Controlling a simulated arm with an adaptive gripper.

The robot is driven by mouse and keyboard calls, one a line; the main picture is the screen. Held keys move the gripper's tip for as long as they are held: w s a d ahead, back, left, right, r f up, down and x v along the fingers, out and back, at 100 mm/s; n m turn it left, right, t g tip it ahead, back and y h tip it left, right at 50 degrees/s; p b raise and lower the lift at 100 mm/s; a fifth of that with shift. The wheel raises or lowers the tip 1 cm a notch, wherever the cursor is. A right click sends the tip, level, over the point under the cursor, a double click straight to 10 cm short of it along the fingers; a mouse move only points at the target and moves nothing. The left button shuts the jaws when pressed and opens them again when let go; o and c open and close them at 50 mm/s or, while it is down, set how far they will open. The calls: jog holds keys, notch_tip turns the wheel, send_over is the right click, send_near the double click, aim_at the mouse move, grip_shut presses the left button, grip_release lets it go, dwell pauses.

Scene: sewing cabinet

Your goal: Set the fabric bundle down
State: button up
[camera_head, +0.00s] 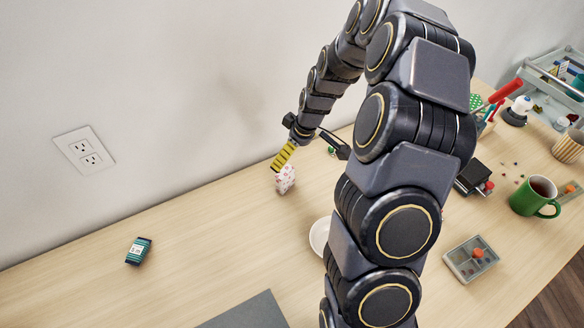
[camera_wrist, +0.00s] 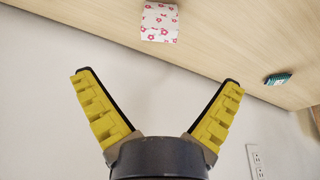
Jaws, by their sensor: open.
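The fabric bundle (camera_head: 285,180), white with a red flower pattern, stands on the wooden table near the wall in the head view. It also shows in the wrist view (camera_wrist: 160,22) at the top, beyond the fingertips and apart from them. My gripper (camera_head: 284,156) is just above and behind the bundle in the head view, with a yellow finger overlapping its top edge in the picture. In the wrist view, my gripper (camera_wrist: 158,78) has its two yellow fingers spread wide with nothing between them.
A dark teal-labelled packet (camera_head: 138,251) lies at the left; the table around it is clear. A white dish (camera_head: 320,235) is partly hidden by my arm. A grey mat (camera_head: 245,312) lies at the front. A green mug (camera_head: 535,198) and a small tray (camera_head: 470,260) stand at the right.

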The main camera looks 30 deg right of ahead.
jog(key=s+a+r+m+g, duration=0.1)
jog(key=s+a+r+g, duration=0.1)
jog(key=s+a+r, duration=0.6)
jog(key=s+a+r+m+g, duration=0.1)
jog(key=s+a+r, duration=0.5)
jog(key=s, duration=0.3)
jog(key=s+r+m+g+h, duration=0.1)
jog(key=s+r+m, duration=0.1)
jog(key=s, duration=0.9)
jog(key=shift+s+a+m+g, duration=0.25)
jog(key=shift+a+m+g, duration=0.05)
jog(key=shift+a+g, duration=0.15)
